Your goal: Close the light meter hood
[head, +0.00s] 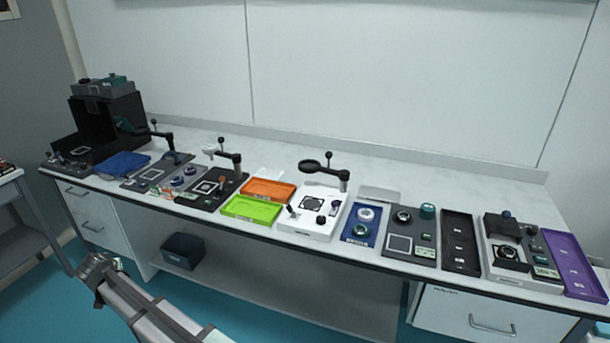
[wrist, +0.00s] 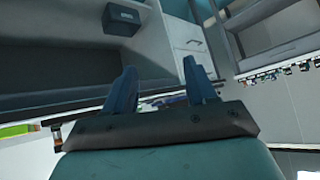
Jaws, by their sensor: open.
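A device with a white base (head: 535,279) stands near the right end of the bench, and it looks like the light meter. Its black hood (head: 502,225) appears raised at the back. A black square housing with a round, lens-like opening (head: 508,253) sits uncovered in front of it. My gripper (head: 92,264) is at the lower left, in front of the bench and far from this device. In the wrist view my gripper (wrist: 160,72) has its two blue fingers apart, with nothing between them. The meter cannot be made out in the wrist view.
A purple tray (head: 572,264) lies right of the meter, and a black tray (head: 460,241) lies left. Several instrument panels, a green tray (head: 252,208) and an orange tray (head: 268,189) line the bench. A dark bin (head: 183,250) sits on the lower shelf. The back strip is mostly clear.

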